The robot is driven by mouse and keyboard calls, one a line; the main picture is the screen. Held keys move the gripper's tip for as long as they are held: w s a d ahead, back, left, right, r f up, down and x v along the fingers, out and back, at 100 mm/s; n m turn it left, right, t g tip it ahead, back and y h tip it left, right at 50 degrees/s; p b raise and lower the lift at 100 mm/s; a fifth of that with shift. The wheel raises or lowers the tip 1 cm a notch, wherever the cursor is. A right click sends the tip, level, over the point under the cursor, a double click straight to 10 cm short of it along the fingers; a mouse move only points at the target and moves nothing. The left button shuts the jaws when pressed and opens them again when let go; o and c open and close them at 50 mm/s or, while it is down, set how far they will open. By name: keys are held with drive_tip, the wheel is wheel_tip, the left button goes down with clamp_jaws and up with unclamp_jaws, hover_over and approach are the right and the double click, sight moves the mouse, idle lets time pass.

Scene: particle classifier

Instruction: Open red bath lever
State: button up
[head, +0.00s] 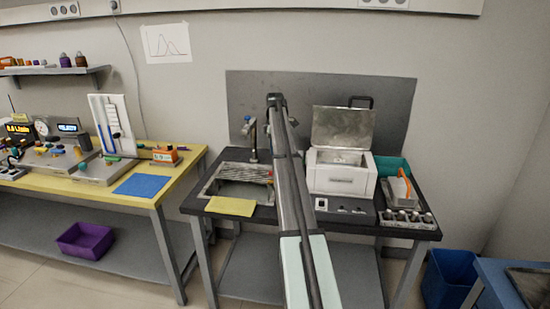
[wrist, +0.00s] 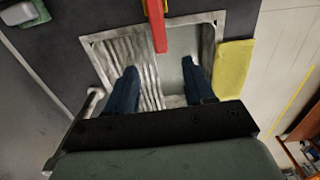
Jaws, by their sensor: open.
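The red lever (wrist: 158,30) shows at the top of the wrist view, with a yellow part at its upper end. It hangs over the metal sink (wrist: 92,40), and its lower end lies just above the gap between my fingertips. My gripper (wrist: 159,64) is open over the sink, one dark blue finger on each side, with nothing between them. I cannot tell its height above the lever. In the head view, a small reddish patch (head: 268,176) shows at the right of the sink (head: 240,190); my arm hides my gripper there.
A tap (head: 252,140) stands behind the sink. A yellow cloth (head: 230,206) lies along its front edge. To the right are a white box (head: 340,180) with its lid up and a rack of several vials (head: 408,218). A yellow table (head: 140,178) stands left.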

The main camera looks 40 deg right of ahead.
drive_tip(key=shift+r, duration=1.2)
